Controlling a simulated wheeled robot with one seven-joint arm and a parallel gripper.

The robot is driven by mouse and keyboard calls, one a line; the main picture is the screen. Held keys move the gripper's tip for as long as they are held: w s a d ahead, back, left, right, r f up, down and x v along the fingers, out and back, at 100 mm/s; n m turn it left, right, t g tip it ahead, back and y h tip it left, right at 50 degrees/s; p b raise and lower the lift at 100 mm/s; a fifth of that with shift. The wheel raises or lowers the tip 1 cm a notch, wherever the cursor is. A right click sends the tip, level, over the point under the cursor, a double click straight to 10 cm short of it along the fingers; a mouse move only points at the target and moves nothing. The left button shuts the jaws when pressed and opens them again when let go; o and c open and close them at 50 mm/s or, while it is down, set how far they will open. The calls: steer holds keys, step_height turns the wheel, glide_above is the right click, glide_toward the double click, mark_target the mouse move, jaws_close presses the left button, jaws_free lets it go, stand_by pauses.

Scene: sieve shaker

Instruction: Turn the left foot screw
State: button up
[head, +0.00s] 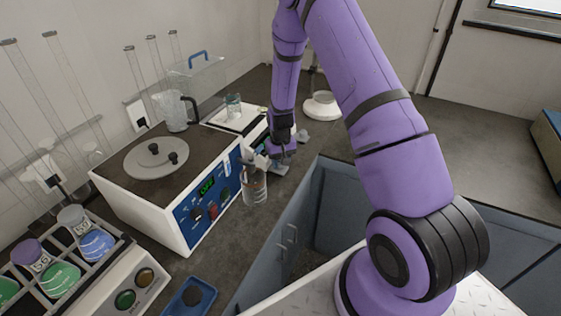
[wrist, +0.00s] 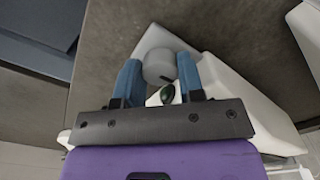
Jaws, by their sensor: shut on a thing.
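In the wrist view, a grey round foot screw (wrist: 157,68) stands on a light grey plate (wrist: 153,38) beside a white housing. My gripper (wrist: 158,76) has its two blue fingers on either side of the screw, shut on it. A small dark green round part (wrist: 167,94) shows just behind the screw, close to the gripper body. In the head view, my gripper (head: 276,156) is low at the front corner of a white instrument (head: 240,118) with a glass beaker on top. The fingers and arm hide most of this corner, and the screw cannot be made out there.
A glass beaker (head: 254,187) stands close to my gripper on the near side. A white and blue hot-plate box (head: 165,190) is to the left. A second grey foot (head: 302,138) lies to the right.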

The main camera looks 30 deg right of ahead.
steer(key=n, duration=0.3)
steer(key=shift+n, duration=0.4)
steer(key=n, duration=0.3)
steer(key=shift+n, duration=0.3)
steer(key=n, duration=0.4)
steer(key=shift+n, duration=2.1)
steer(key=o, duration=0.6)
steer(key=shift+o, duration=0.2)
steer(key=shift+r, duration=0.1)
